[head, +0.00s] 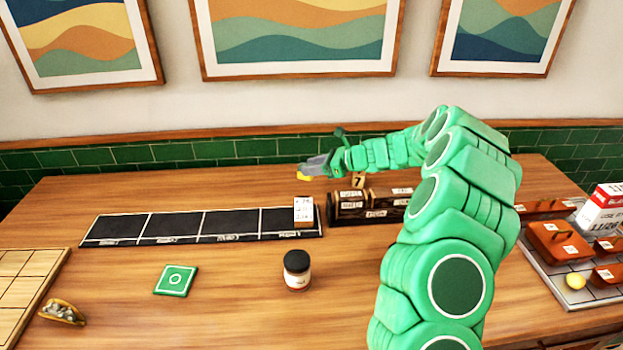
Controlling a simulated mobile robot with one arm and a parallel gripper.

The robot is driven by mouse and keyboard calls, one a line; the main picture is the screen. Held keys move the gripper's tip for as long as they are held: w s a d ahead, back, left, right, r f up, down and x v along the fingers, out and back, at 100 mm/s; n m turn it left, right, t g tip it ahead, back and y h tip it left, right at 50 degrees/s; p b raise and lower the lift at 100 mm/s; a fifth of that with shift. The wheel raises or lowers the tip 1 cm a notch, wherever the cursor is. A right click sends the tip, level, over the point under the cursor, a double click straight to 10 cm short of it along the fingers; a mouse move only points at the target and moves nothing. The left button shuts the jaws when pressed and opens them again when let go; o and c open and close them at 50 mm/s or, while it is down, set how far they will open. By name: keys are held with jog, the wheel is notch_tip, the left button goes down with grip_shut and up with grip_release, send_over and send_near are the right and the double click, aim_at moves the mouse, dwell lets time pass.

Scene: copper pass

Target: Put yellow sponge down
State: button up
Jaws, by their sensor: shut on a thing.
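Most of the sponge is hidden by the fingers. At this size I cannot tell how far above the wood it is.
The black strip (175,228) has a small labelled block (303,210) on its right end. A jar (297,270) and green square (176,280) stand in front. A grey tray (560,272) with copper-coloured boxes is at right.

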jog(key=shift+w+a+f, duration=0.1)
jog(key=shift+w+f, duration=0.55)
jog(key=shift+f, duration=0.15)
jog(key=shift+w+a+f, duration=0.1)
jog(key=shift+w+f, duration=0.5)
jog(key=shift+f, duration=1.75)
jog(key=shift+f, duration=0.1)
jog(key=o, duration=1)
